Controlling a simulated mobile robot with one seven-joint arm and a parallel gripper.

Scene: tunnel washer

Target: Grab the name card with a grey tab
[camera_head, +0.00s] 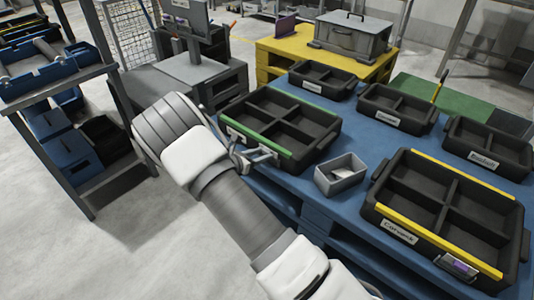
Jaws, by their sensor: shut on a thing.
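My gripper (262,156) is at the front side of a black tray with green edge strips (316,125), left of centre. It is shut on a small, pale, card-like thing at the tray's front rim, which appears to be the name card (236,137). My arm and the gripper hide part of it, and I cannot make out a grey tab or any writing. Similar white name cards show on other trays: one on the yellow-edged tray (399,231), one on the far right tray (482,162), and one on the back middle tray (388,118).
The trays stand on a blue pallet table (350,135). A small grey bin (341,174) sits between the green-edged and yellow-edged trays. A small purple-faced device (461,266) is on the yellow-edged tray's front. A blue rack (60,130) stands left; open floor lies at lower left.

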